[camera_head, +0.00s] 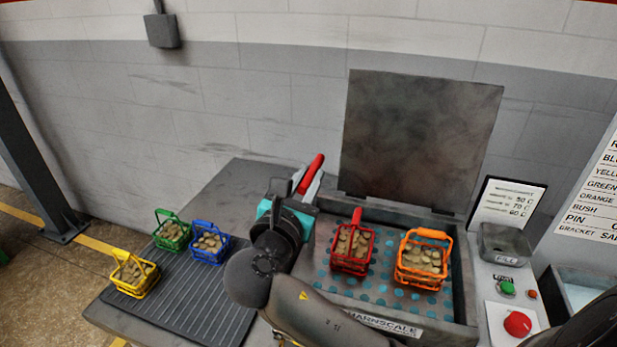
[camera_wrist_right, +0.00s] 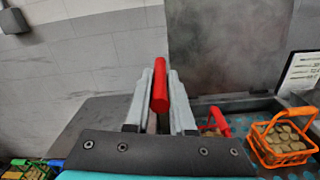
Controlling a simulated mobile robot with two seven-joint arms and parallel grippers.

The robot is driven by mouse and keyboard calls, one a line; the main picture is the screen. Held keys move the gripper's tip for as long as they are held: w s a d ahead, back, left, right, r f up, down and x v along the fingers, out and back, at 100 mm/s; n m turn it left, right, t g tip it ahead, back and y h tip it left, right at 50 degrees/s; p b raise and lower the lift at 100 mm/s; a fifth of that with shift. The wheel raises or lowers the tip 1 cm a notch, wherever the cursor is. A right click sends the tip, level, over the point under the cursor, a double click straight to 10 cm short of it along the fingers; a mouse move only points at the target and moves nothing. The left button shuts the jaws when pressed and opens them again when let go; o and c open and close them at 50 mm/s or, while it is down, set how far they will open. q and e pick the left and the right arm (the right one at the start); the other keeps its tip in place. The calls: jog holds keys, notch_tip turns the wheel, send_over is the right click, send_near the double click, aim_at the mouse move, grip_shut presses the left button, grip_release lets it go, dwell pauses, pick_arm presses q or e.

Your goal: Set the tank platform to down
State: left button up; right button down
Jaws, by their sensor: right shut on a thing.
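My right gripper (camera_head: 306,184) is at the left side of the tank (camera_head: 455,290), shut on a red lever handle (camera_head: 313,170). In the right wrist view, the red handle (camera_wrist_right: 159,85) stands upright between the two grey fingers (camera_wrist_right: 160,100). The tank platform (camera_head: 385,293) is a dark plate with blue holes inside the tank. A red basket (camera_head: 352,265) and an orange basket (camera_head: 420,280) of brown parts stand on it. The lever's lower part is hidden behind my gripper. My left gripper is not in view.
The tank's lid (camera_head: 418,135) stands open behind it. Green (camera_head: 172,237), blue (camera_head: 209,252) and yellow (camera_head: 134,284) baskets stand on a ribbed mat (camera_head: 200,310) at left. A panel with a green button (camera_head: 507,287) and red button (camera_head: 517,323) is at right.

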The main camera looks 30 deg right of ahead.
notch_tip(320, 180, down, 7)
jog(key=b, duration=0.1)
jog(key=shift+f, duration=0.15)
jog(key=c, duration=0.8)
grip_release()
jog(key=shift+o, duration=0.2)
